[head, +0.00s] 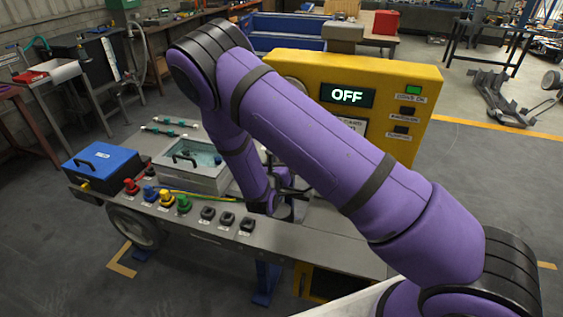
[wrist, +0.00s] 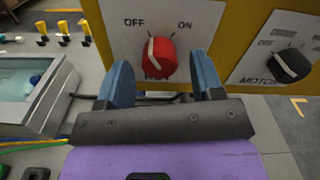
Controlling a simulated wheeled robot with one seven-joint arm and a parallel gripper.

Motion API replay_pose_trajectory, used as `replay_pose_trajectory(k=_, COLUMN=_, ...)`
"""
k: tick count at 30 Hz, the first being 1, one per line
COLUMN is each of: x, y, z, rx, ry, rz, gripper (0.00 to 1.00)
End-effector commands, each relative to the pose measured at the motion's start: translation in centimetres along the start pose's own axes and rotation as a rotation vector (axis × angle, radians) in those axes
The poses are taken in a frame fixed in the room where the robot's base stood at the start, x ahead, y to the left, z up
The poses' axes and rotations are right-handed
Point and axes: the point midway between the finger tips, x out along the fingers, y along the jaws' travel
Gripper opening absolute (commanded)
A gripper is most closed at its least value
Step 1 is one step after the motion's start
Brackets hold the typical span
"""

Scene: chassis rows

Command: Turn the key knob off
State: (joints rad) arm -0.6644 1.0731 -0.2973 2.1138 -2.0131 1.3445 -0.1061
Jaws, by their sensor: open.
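The red key knob (wrist: 161,58) sits on a white plate (wrist: 118,15) marked OFF at the left and ON at the right. Its white pointer stands nearly upright, leaning to the OFF side. The lettering below it is partly covered. My gripper (wrist: 164,72) is open, with one blue finger on each side of the knob's lower part and the knob between them; contact cannot be told. In the head view my purple arm hides the knob, and my gripper (head: 290,190) shows only partly in front of the yellow panel (head: 408,80). The panel's display (head: 347,95) reads OFF.
A black MOTOR knob (wrist: 291,65) is close to the right.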

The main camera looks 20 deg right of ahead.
Motion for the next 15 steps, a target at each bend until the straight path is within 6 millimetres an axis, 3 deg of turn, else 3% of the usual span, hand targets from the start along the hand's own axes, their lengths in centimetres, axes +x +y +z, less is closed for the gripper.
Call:
replay_pose_trajectory(k=5, x=-1.0, y=0.1, z=0.0, rx=0.0, ry=0.0, rz=0.001, gripper=0.61)
replay_pose_trajectory(k=15, x=-7.0, y=0.1, z=0.0, rx=0.0, ry=0.0, rz=0.002, gripper=0.61)
